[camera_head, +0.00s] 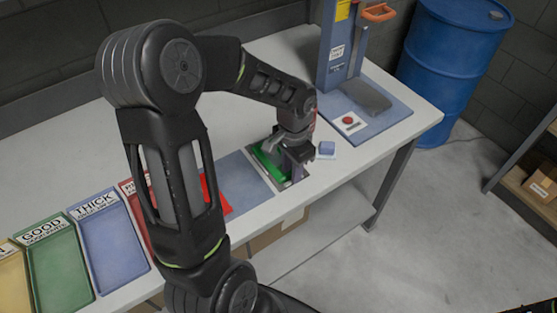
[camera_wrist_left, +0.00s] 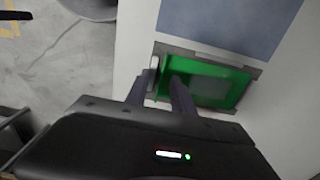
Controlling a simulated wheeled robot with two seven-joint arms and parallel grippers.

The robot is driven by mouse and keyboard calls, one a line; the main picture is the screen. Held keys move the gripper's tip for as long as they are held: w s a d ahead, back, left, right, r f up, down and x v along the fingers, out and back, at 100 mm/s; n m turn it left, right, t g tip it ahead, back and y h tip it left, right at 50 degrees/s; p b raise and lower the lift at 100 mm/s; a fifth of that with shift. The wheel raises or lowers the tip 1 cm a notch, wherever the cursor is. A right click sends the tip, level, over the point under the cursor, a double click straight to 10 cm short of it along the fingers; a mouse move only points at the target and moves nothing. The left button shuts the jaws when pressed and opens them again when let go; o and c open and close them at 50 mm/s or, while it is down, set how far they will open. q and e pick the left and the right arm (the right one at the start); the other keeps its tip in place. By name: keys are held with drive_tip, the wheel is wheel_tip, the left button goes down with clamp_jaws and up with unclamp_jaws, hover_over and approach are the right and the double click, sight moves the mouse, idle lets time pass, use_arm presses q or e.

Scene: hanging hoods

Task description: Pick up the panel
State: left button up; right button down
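A green panel (camera_head: 268,163) lies in a grey frame (camera_head: 288,184) set in the white workbench, partly covered by my left gripper (camera_head: 293,168) in the head view. In the left wrist view the green panel (camera_wrist_left: 215,84) shows inside the grey frame (camera_wrist_left: 205,55). My left gripper (camera_wrist_left: 158,92) points down at the panel's edge, with its two dark fingers apart. One finger is near the frame's side and the other is over the green surface. Whether they touch the panel I cannot tell. My right gripper is not in view.
A blue mat (camera_head: 245,178) lies beside the frame. A blue press-like stand (camera_head: 340,45) with a red button (camera_head: 348,120) is behind. Labelled trays (camera_head: 105,250) line the left. A blue barrel (camera_head: 452,70) stands beyond the bench.

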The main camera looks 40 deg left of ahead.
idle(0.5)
use_arm(q)
clamp_jaws()
idle(1.3)
